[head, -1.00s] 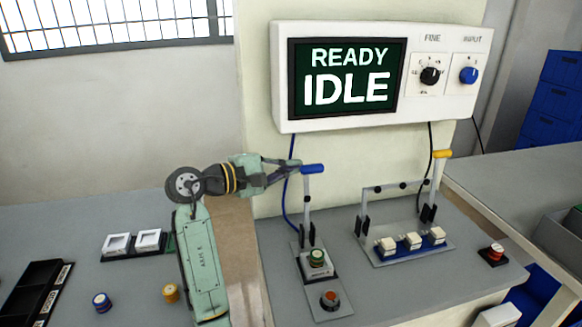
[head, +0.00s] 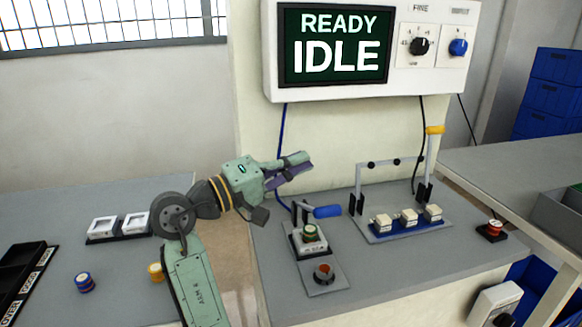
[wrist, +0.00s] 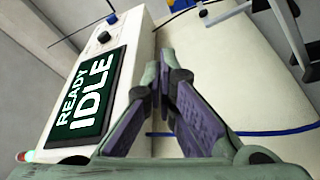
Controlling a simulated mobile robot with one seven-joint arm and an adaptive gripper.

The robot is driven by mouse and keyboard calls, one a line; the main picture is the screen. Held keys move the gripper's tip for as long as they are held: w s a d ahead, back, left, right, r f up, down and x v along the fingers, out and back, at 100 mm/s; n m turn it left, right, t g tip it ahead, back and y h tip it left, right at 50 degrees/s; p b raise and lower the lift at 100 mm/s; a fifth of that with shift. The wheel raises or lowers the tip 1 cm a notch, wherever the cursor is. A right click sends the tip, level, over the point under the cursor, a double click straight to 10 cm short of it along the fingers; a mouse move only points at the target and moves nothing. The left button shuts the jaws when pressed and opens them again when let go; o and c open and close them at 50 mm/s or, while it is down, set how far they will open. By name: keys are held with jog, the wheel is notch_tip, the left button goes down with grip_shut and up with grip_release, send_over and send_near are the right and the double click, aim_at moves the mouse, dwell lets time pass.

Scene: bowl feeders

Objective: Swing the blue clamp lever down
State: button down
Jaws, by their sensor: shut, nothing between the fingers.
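The blue clamp lever (head: 327,211) is low in the head view, its handle pointing right and lying nearly level above the small fixture (head: 310,248). A green-topped spool (head: 310,231) sits in that fixture beneath the clamp. My gripper (head: 304,162) is shut and empty. It is above and slightly left of the lever handle, apart from it. In the wrist view the closed fingers (wrist: 166,58) point up the picture, beside the display panel. I cannot make out the blue lever there.
The wall panel (head: 272,70) reads READY IDLE. A red button (head: 324,271) is in front of the fixture. To the right stands a yellow-handled clamp (head: 434,130) over a blue rack with white blocks (head: 408,217). A blue cable (head: 281,140) hangs behind my gripper.

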aim_at(314, 213)
jog(key=s+f+m+b, duration=0.2)
jog(key=b, duration=0.1)
jog(key=s+d+f+m+h+b, duration=0.1)
jog(key=s+f+m+b, duration=0.1)
jog(key=s+b, duration=0.1)
jog(key=s+d+f+m+h+b, duration=0.1)
jog(key=s+f+m+b, duration=0.1)
jog(key=f+b, duration=0.1)
jog(key=shift+s+d+g+b, duration=0.15)
jog(key=shift+g+b, duration=0.15)
jog(key=shift+b, duration=0.25)
jog(key=shift+s+d+f+b, duration=0.1)
jog(key=shift+s+f+b, duration=0.2)
jog(key=shift+f, duration=0.3)
jog(key=shift+s+d+f+b, duration=0.1)
jog(key=shift+s+f+b, duration=0.1)
jog(key=shift+f+b, duration=0.3)
jog(key=shift+f, duration=0.15)
